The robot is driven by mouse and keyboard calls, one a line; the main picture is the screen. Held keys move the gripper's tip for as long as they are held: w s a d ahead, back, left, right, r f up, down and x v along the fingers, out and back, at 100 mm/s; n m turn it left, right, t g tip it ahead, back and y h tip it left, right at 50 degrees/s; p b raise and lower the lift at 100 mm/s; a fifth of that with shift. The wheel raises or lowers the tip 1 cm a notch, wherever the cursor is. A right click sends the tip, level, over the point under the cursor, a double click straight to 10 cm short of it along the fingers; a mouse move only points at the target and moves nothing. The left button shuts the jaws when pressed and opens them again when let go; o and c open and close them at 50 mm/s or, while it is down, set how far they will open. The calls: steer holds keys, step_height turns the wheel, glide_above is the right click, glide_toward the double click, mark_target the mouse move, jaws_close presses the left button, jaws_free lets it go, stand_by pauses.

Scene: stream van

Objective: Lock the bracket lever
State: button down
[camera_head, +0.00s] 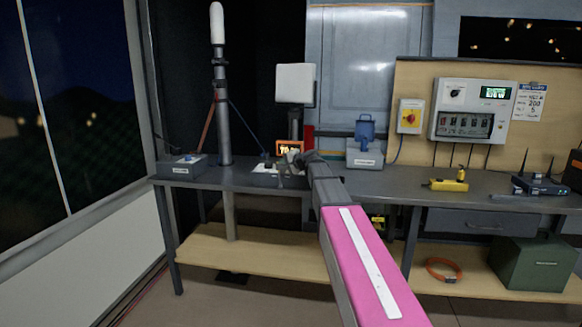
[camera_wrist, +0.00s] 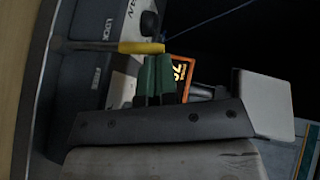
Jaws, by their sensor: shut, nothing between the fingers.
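The bracket lever (camera_wrist: 120,47) shows in the wrist view as a thin metal rod with a yellow grip. It crosses the face of a grey box (camera_wrist: 72,85) between the words LOCK and FREE. My gripper (camera_wrist: 155,66) is shut and empty, its green fingertips right beside the yellow grip's end. I cannot tell whether they touch it. In the head view my gripper (camera_head: 285,170) is over the grey box (camera_head: 262,180) on the bench, and my arm hides part of that area. The lever cannot be made out there.
An orange display (camera_head: 290,147) and a white panel (camera_head: 295,84) stand behind the box. A tall mast (camera_head: 220,100) rises at the left, beside another small box (camera_head: 182,168). A blue-handled switch box (camera_head: 365,150) and a yellow tool (camera_head: 448,185) are to the right.

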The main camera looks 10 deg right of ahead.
steer(key=a+h, duration=0.1)
steer(key=w+a+n+g, duration=0.1)
steer(key=a, duration=0.1)
steer(key=shift+r+h, duration=0.1)
steer(key=shift+h, duration=0.3)
steer(key=shift+w+a+f+n+g+h, duration=0.2)
steer(key=shift+a+g+h, duration=0.1)
steer(key=shift+a, duration=0.3)
steer(key=shift+w+a+f+n+g+h, duration=0.15)
steer(key=shift+a+h, duration=0.15)
steer(key=shift+a, duration=0.25)
steer(key=shift+w+a+f+n+g+h, duration=0.2)
steer(key=shift+a+g+h, duration=0.1)
steer(key=shift+a, duration=0.3)
steer(key=v, duration=1)
steer(key=shift+a+r, duration=0.2)
